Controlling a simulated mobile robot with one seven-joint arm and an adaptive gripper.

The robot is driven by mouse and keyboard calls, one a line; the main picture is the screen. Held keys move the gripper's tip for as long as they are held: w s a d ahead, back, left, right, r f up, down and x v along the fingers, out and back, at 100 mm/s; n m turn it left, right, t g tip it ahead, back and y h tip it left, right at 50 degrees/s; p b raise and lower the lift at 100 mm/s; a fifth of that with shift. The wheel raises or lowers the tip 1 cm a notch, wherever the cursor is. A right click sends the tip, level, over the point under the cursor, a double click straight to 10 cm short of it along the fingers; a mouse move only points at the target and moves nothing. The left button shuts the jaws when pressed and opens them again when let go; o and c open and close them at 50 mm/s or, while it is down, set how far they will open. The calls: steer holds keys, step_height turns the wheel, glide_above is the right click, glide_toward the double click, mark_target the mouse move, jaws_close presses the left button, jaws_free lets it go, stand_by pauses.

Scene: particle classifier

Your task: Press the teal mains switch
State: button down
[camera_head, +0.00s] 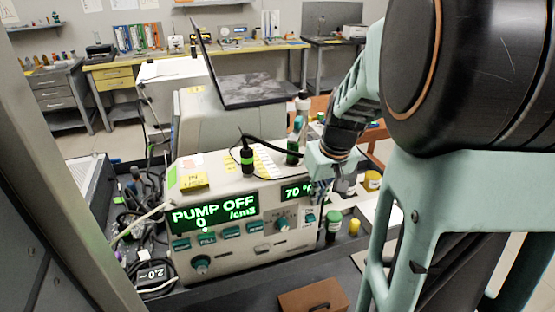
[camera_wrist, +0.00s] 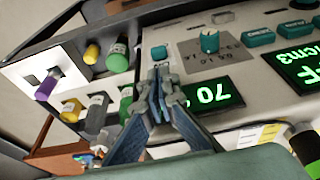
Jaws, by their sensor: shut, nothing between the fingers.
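The instrument's front panel (camera_head: 240,255) faces me, with "PUMP OFF" and "70" lit in green. A small teal switch (camera_head: 310,218) sits at the panel's right end, beside a teal knob (camera_head: 282,224). In the wrist view, which is upside down, the teal switch (camera_wrist: 159,53) shows just beyond my fingertips, left of the knob (camera_wrist: 209,42). My gripper (camera_head: 321,194) is shut and empty, in front of the panel's right end beside the "70" display (camera_wrist: 207,95). I cannot tell whether the fingertips touch the switch. Its label is not readable.
Green-capped bottles (camera_head: 333,226) and a yellow vial (camera_head: 354,227) stand right of the instrument. A black-and-green probe (camera_head: 247,160) with a cable stands on top. Tangled cables (camera_head: 135,200) lie at left. A brown box (camera_head: 312,299) sits in front.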

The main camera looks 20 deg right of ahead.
mark_target(311, 217)
steer(key=b+x, duration=0.1)
steer(key=x, duration=0.1)
steer(key=s+b+x, duration=0.1)
steer(key=x, duration=0.2)
steer(key=shift+f+b, duration=0.25)
steer(key=shift+b, duration=0.05)
